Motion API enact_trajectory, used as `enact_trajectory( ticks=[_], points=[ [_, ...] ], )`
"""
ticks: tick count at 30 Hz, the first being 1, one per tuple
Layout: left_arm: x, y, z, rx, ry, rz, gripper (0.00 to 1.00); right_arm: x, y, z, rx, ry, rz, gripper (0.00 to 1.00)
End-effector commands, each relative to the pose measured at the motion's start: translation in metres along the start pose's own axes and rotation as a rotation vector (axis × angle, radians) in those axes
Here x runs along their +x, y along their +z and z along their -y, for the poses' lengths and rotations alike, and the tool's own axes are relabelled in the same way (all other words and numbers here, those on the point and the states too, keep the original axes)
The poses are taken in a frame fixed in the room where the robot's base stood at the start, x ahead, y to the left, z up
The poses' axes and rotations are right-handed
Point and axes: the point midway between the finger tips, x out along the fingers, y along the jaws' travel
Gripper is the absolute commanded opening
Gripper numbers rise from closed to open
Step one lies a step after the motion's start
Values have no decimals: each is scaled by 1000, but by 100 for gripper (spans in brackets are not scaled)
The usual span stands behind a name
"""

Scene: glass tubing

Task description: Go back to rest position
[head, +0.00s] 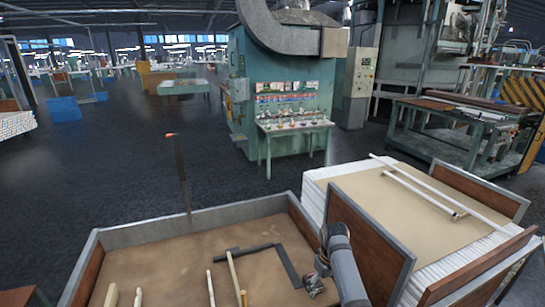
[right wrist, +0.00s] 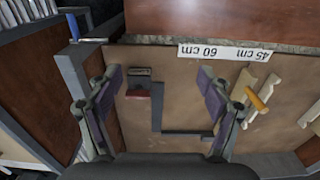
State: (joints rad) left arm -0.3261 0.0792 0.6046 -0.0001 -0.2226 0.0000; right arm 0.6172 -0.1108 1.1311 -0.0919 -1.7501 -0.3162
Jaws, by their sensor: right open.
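My right gripper (head: 316,283) hangs over the right part of a shallow, brown-floored bin (head: 150,238), close to its right wall. In the right wrist view my right gripper (right wrist: 158,76) has its two purple-padded fingers spread wide, with nothing held between them. Below the fingers lie the bin floor, a dark angled strip (right wrist: 157,108) and a small red and dark block (right wrist: 138,88). Several pale tubes (head: 233,275) stand or lie in the bin's front part. My left gripper does not show in either view.
Right of the bin is a white stack with a brown top (head: 395,205) bearing white tubes (head: 425,190), with brown side panels (head: 365,240). A dark upright post (head: 181,175) rises at the bin's back edge. A green machine (head: 285,70) stands behind. Open dark floor lies left.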

Motion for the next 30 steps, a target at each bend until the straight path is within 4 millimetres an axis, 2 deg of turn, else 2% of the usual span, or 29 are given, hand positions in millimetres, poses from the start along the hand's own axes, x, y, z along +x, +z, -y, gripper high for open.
enact_trajectory(
  ticks=[4, 8, 12, 17, 21, 25, 30],
  points=[
    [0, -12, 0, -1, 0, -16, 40, 11, 14, -4, 29, 7, -13, 79],
    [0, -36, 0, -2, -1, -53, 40, 22, 31, -7, 62, 16, -31, 79],
    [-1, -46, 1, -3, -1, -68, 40, 34, 56, -11, 105, 32, -55, 79],
    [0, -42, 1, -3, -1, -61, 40, 46, 98, -14, 162, 59, -91, 79],
    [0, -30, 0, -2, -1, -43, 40, 48, 141, -13, 207, 87, -130, 79],
    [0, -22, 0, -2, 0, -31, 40, 42, 181, -8, 240, 112, -171, 79],
    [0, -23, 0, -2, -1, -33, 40, 26, 223, 2, 263, 134, -218, 79]
  ],
)
